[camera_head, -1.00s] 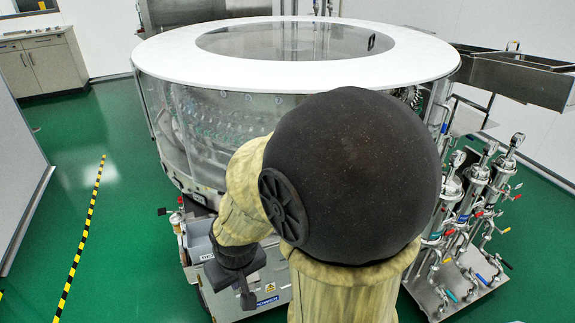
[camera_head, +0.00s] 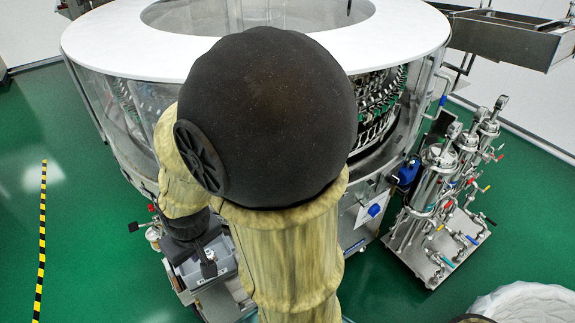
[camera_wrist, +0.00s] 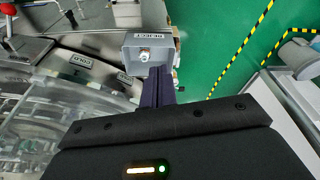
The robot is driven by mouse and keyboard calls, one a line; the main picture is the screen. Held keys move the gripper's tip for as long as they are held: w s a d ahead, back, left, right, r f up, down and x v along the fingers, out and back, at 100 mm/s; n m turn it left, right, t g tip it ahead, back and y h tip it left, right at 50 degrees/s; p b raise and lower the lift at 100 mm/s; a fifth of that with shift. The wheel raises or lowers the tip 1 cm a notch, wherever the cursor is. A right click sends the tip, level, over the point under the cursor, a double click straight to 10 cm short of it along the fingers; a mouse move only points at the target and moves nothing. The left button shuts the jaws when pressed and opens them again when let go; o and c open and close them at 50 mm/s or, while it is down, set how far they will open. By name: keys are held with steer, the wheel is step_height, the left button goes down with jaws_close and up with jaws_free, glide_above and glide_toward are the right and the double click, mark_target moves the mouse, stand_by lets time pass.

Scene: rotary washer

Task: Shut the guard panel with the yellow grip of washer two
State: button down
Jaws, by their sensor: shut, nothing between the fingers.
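The rotary washer (camera_head: 92,50) has a white ring top and clear curved guard panels (camera_head: 98,95). To the right of my arm its inner carriers (camera_head: 385,110) show, seemingly with no clear panel in front. I see no yellow grip, and my arm hides much of the washer's front. I cannot tell whether this is washer two. My gripper (camera_head: 208,268) is shut and empty, low in front of the washer beside a grey box. In the wrist view my gripper (camera_wrist: 160,85) points toward a grey box marked REJECT (camera_wrist: 150,48). A clear curved panel (camera_wrist: 55,120) is at its lower left.
A cart of steel filter housings with coloured valve handles (camera_head: 440,215) stands at the right. A white round container (camera_head: 525,305) is at the lower right. Green floor (camera_head: 85,220) is free at the left, with a striped tape line (camera_head: 42,235).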

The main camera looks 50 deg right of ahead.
steer(key=shift+w, duration=0.15)
steer(key=w+d+r+n+g+h+p, duration=0.1)
steer(key=d+r+n+g+h+p, duration=0.2)
steer(key=d+n+p, duration=0.3)
steer(key=w+d+r+n+g+h+p, duration=0.1)
steer(key=d+r+n+g+h+p, duration=0.2)
steer(key=d, duration=1.2)
step_height(320, 180, up, 3)
steer(key=n+h+p, duration=0.2)
steer(key=n+p, duration=0.2)
steer(key=p, duration=0.1)
steer(key=shift+w+d+f+n+p, duration=0.15)
steer(key=shift+w+d+n+p, duration=0.15)
steer(key=shift+p, duration=0.05)
